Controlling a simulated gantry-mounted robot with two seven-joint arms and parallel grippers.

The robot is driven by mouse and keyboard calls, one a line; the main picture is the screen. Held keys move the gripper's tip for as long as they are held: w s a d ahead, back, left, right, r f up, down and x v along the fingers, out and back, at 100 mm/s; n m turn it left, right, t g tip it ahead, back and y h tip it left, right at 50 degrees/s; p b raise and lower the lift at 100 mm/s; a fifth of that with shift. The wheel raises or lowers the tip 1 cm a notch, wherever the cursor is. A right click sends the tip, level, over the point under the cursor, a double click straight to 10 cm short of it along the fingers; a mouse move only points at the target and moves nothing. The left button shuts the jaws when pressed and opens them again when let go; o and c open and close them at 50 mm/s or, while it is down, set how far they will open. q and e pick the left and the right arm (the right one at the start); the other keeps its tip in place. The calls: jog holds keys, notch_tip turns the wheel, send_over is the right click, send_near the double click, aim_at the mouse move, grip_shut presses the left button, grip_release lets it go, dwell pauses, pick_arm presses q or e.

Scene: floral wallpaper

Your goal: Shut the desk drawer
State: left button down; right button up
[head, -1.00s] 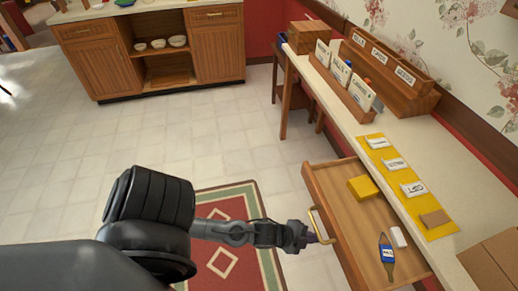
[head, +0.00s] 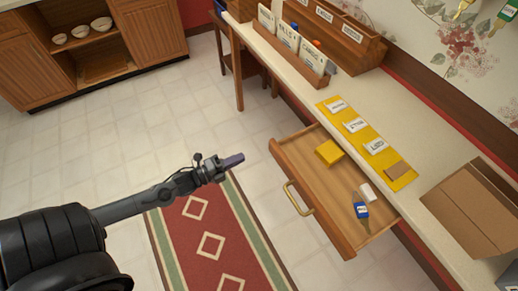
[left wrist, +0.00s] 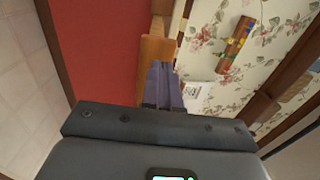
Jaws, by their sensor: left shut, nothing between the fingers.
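The desk drawer (head: 310,185) is pulled out from under the long desk top (head: 300,95) in the head view. Its front panel has a curved brass handle (head: 298,199). Inside lie a yellow box (head: 328,152), a white block (head: 369,191) and a blue bottle (head: 361,209). My left gripper (head: 236,159) is shut and empty, in the air to the left of the drawer's far front corner and apart from it. In the left wrist view its fingers (left wrist: 163,85) show in front of a brown wooden edge. My right gripper is not in view.
A red rug (head: 212,240) lies on the floor. A wooden cabinet (head: 150,38) stands at the back. The tiled floor between is clear.

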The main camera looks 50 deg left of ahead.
pick_arm(q)
jog(key=b+x, duration=0.2)
jog(key=x, duration=0.7)
jog(key=shift+w+b, duration=0.25)
jog(key=shift+b, duration=0.15)
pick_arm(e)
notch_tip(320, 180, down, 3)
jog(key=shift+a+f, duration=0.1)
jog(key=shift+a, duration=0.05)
